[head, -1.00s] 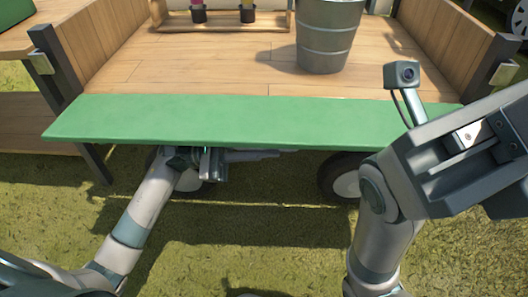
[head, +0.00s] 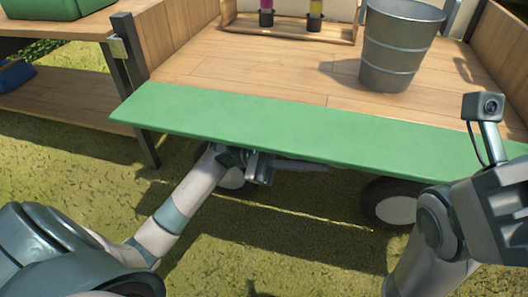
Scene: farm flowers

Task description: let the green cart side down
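The green cart side (head: 300,125) is a long flat panel along the near edge of the wooden cart bed (head: 250,75). It leans outward toward me, roughly level with the bed; its exact slope is hard to tell. My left gripper (head: 262,166) is beneath the panel's near edge, left of its middle. The panel hides its fingertips, so I cannot see whether it is touching or holding the panel. My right gripper (head: 512,195) is at the right edge of the view, beside the panel's right part. Its fingers are mostly cut off by the frame.
A metal bucket (head: 398,45) stands on the bed, and a wooden rack (head: 290,30) with pink and yellow items is behind. A wooden table (head: 60,95) with a green crate (head: 50,8) stands left. A cart wheel (head: 393,204) is below the panel. Grass in front is open.

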